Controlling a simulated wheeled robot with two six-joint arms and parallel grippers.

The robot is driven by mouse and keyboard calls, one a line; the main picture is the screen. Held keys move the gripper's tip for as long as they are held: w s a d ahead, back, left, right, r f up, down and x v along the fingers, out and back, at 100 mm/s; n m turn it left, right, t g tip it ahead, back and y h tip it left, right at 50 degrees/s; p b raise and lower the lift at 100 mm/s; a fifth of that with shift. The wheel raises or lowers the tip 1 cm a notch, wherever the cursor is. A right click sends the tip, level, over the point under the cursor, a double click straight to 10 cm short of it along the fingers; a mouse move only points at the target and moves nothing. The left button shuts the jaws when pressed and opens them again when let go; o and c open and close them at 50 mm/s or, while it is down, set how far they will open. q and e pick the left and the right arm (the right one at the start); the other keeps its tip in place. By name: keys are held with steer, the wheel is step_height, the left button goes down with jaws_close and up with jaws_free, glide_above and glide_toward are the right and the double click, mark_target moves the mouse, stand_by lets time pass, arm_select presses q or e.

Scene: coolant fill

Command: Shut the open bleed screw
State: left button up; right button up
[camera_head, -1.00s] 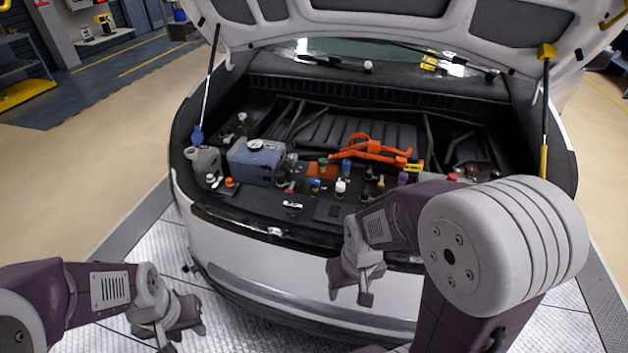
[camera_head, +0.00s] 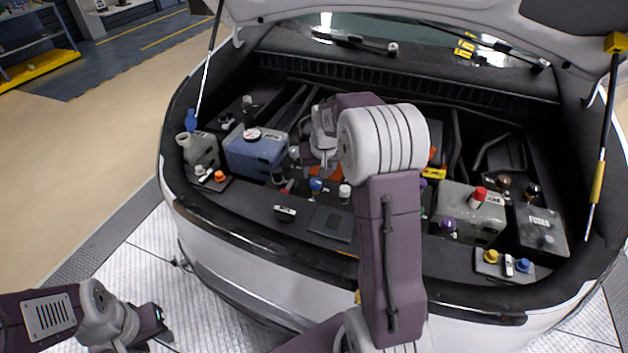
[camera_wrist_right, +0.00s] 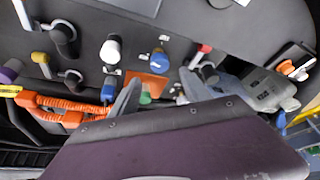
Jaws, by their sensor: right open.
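My right gripper (camera_head: 324,150) hangs over the middle of the engine bay. In the right wrist view its fingers (camera_wrist_right: 160,92) are spread and empty, above an orange block with a green cap (camera_wrist_right: 145,98). Near the fingers stand a blue-topped fitting (camera_wrist_right: 157,62), a white-topped fitting (camera_wrist_right: 110,49) and a red-tipped fitting (camera_wrist_right: 203,50). The blue (camera_head: 316,185) and white (camera_head: 345,191) tops also show in the head view. I cannot tell which fitting is the open bleed screw. My left gripper (camera_head: 158,322) is low, outside the car; its jaws are unclear.
The blue reservoir (camera_head: 255,152) and a grey jug (camera_head: 200,150) stand at left. A grey box with a red cap (camera_head: 479,195) and a fuse box (camera_head: 541,228) stand at right. Orange cables (camera_wrist_right: 65,108) run near the fittings. The hood is propped open above.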

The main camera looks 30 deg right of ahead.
mark_target(316, 182)
steer(key=x, duration=0.7)
steer(key=shift+w+f, duration=0.15)
steer(key=shift+f, duration=0.25)
jaws_close()
